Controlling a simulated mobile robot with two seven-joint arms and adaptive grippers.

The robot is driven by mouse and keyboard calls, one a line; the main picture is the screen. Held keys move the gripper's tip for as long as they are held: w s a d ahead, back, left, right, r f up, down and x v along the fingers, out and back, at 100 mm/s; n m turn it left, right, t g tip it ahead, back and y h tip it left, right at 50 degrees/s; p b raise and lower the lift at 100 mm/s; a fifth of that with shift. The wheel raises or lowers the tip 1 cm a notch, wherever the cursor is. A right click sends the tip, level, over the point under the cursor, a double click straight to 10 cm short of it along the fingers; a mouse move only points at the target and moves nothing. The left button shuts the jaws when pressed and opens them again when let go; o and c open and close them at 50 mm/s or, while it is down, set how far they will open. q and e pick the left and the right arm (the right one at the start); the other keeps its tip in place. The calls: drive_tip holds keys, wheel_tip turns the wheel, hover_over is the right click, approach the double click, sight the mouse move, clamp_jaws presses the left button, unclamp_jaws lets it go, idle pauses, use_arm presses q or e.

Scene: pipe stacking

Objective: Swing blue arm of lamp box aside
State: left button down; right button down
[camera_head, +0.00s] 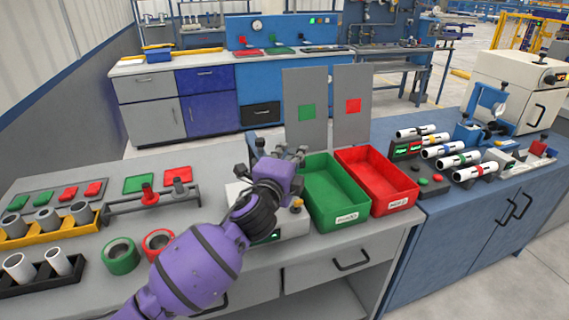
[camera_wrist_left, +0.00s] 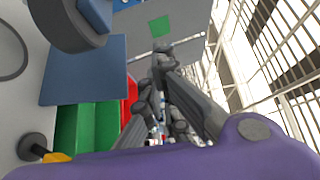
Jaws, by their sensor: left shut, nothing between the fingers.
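The lamp box, a white box (camera_head: 292,224) with a small green display, stands on the grey bench left of the green bin, mostly hidden behind my left arm. A yellow-and-black knob at its right corner (camera_head: 297,204) also shows low in the left wrist view (camera_wrist_left: 57,157). A flat blue piece (camera_wrist_left: 85,72) shows in the wrist view; I cannot tell whether it is the box's blue arm. In the head view, I cannot make out the blue arm. My left gripper (camera_head: 292,153) is shut and empty, above the box and the back of the green bin. My right gripper is out of view.
The green bin (camera_head: 334,214) and red bin (camera_head: 400,204) stand close to the right, with two upright grey panels (camera_head: 305,85) behind them. Rings (camera_head: 121,256), a grey rack (camera_head: 150,203) and short pipes fill the bench's left. White pipes (camera_head: 475,172) lie on the blue bench.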

sight(257, 145)
use_arm(q)
drive_tip(key=shift+x, duration=0.85)
drive_tip(key=shift+s+a+p, duration=0.15)
drive_tip(key=shift+a+p, duration=0.2)
drive_tip(key=shift+a, duration=1.7)
drive_tip(key=shift+a, duration=0.15)
